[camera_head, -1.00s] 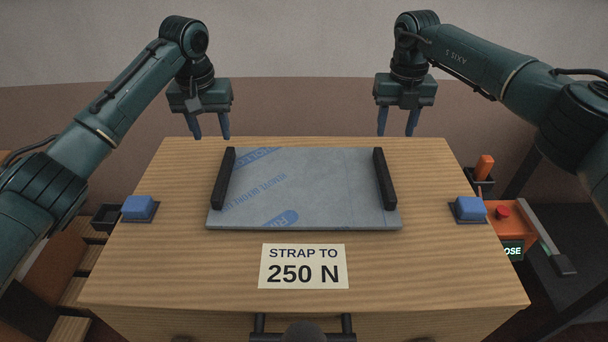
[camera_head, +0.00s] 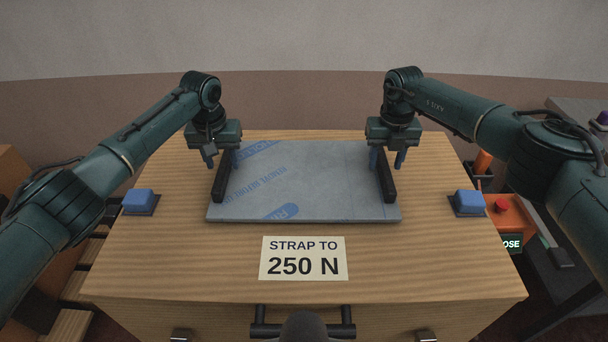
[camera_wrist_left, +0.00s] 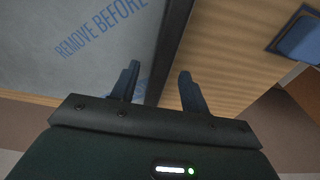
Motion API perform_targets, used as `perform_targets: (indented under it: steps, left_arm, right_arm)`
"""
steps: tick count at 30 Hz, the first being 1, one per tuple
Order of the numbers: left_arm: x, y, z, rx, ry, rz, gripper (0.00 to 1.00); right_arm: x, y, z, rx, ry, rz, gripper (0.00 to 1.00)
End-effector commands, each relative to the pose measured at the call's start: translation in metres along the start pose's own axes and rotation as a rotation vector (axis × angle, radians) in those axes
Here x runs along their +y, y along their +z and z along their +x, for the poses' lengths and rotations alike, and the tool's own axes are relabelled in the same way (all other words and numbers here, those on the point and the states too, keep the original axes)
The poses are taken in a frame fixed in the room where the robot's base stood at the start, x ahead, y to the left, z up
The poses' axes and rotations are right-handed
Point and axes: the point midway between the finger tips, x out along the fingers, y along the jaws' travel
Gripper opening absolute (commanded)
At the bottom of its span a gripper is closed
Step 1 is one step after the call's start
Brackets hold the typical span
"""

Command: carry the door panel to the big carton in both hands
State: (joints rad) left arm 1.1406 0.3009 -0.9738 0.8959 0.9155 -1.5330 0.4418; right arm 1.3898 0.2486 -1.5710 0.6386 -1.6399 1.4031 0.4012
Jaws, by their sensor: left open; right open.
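The door panel (camera_head: 300,183) is a flat grey sheet with blue printed film, lying on the wooden table. It has a black bar along its left edge (camera_head: 222,177) and another along its right edge (camera_head: 387,182). My left gripper (camera_head: 222,161) is open over the left bar; in the left wrist view its blue fingers (camera_wrist_left: 158,88) stand on either side of that bar. My right gripper (camera_head: 387,160) is open at the upper part of the right bar, one finger on each side. Whether any finger touches is unclear. I cannot make out the big carton.
A card reading "STRAP TO 250 N" (camera_head: 303,258) lies in front of the panel. Blue blocks on dark pads sit at the left (camera_head: 139,200) and right (camera_head: 468,202) of the table. An orange box with a red button (camera_head: 502,206) stands beyond the right edge.

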Motion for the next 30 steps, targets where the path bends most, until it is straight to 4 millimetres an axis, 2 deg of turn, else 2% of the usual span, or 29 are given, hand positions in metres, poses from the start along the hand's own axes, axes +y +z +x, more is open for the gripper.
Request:
perform_targets:
  steps: [6,16,30]
  left_arm:
    - [0.000,0.000,0.017,0.000,0.000,0.000,0.45]
    - [0.000,0.000,0.018,0.000,0.001,0.001,0.45]
    - [0.000,0.000,0.018,0.000,0.001,0.000,0.06]
  right_arm:
    - [0.000,0.000,0.017,0.000,0.000,0.000,0.45]
    - [0.000,0.000,0.018,0.000,0.000,0.000,0.45]
    - [0.000,0.000,0.018,0.000,0.000,0.000,0.06]
